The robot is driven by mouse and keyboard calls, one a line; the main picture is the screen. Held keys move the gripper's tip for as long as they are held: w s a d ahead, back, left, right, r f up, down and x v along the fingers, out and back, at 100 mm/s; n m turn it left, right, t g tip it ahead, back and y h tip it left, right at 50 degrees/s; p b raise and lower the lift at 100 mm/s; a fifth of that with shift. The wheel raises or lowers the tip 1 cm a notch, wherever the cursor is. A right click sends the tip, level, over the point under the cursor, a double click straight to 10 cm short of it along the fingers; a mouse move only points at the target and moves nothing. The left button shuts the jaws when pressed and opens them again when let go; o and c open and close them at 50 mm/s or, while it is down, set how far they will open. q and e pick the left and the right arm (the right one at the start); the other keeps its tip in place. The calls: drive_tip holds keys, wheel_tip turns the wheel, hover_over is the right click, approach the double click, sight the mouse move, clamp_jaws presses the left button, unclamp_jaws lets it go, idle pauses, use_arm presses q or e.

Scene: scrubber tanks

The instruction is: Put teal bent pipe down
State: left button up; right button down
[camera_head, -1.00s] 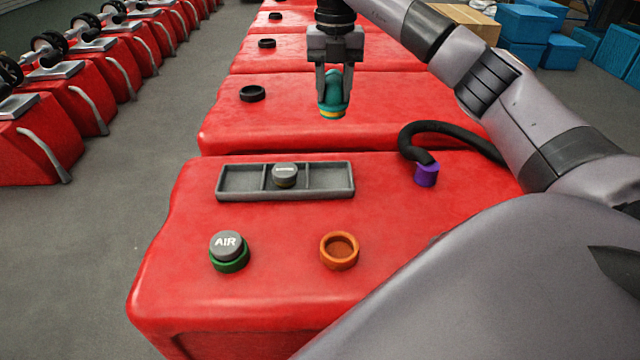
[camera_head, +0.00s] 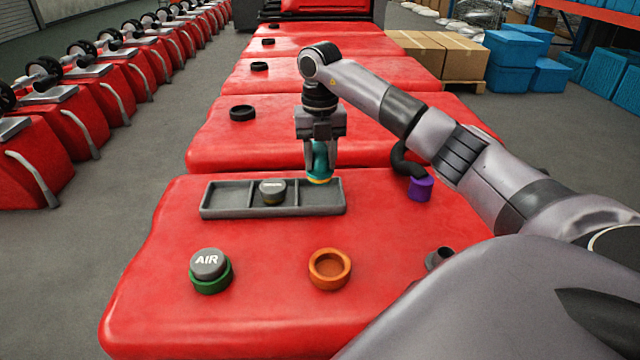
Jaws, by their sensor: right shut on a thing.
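The teal bent pipe (camera_head: 320,162) has a yellow band at its lower end. My right gripper (camera_head: 321,160) is shut on it and points down. The pipe hangs over the far right edge of the grey tray (camera_head: 225,212), at its right compartment; whether it touches the tray I cannot tell. A grey round cap (camera_head: 272,191) sits in the tray's middle compartment. The left compartment is empty. My left gripper is not in view.
On the red tank (camera_head: 260,310) stand a green ring (camera_head: 212,280) with a grey AIR cap (camera_head: 208,262) and an empty orange ring (camera_head: 330,270). A black hose with a purple end (camera_head: 420,188) lies at right.

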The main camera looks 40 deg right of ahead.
sight(320, 180)
drive_tip(key=shift+f, duration=2.85)
drive_tip(key=shift+f, duration=0.1)
drive_tip(key=c, duration=0.7)
unclamp_jaws()
drive_tip(key=shift+o, duration=0.2)
wheel_tip(320, 180, up, 12)
drive_tip(key=shift+r+p, duration=0.1)
drive_tip(key=shift+p, duration=0.25)
